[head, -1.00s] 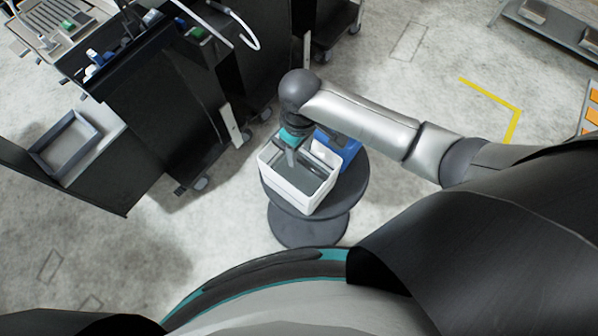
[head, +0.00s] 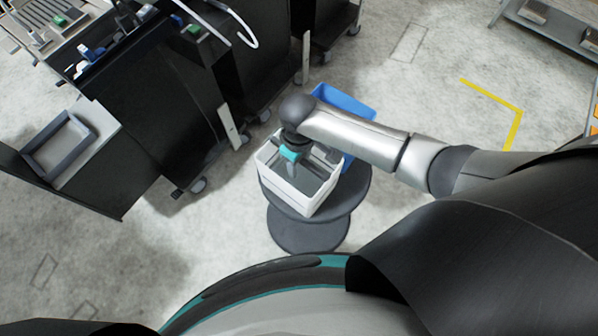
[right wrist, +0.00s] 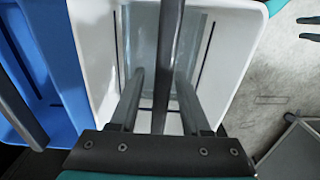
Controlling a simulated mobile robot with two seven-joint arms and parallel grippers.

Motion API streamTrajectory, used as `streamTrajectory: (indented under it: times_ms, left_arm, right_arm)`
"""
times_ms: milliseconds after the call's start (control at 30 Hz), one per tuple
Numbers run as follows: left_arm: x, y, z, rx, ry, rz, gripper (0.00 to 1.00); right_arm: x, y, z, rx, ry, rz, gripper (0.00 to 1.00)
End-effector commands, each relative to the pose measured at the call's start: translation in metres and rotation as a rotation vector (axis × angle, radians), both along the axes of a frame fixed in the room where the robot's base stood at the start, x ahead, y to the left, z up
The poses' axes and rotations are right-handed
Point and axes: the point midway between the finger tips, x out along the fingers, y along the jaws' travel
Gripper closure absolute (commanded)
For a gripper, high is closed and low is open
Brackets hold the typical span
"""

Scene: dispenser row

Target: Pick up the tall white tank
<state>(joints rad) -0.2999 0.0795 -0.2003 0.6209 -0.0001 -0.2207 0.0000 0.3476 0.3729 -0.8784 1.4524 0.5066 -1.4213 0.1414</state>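The white tank (head: 287,193) is an open-topped, box-shaped container with a grey inside, standing upright on a small round dark table. My right gripper (head: 292,168) reaches down over the tank's opening from above. In the right wrist view the white tank (right wrist: 98,45) lies below the gripper, with a dark bar (right wrist: 170,40) running across its middle. The right gripper's two fingers (right wrist: 160,85) are apart, one on each side of this bar, with small gaps visible. Whether they touch the bar lower down is hard to tell. My left gripper is not in view.
A blue bin (head: 345,101) stands right behind the tank on the round table (head: 345,200), partly hidden by my arm; it also shows in the right wrist view (right wrist: 50,45). Black carts (head: 150,100) stand to the left. A grey tray frame (head: 60,145) lies on a low surface. The floor at right is open.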

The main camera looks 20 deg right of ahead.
Motion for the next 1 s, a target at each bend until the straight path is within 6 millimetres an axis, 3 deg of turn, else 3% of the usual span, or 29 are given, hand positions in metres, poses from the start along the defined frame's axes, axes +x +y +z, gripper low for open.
streamTrajectory:
  times_ms: [33,400,1000]
  left_arm:
    - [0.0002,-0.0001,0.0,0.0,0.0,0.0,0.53]
    - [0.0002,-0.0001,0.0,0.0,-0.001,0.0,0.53]
    - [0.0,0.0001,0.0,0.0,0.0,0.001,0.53]
  right_arm:
    - [-0.0001,0.0002,0.0001,0.0,0.0,0.0,0.6]
    - [-0.0001,0.0002,0.0002,0.001,0.001,0.0,1.0]
    - [-0.0001,0.0,0.0002,0.0,0.0,0.0,1.0]
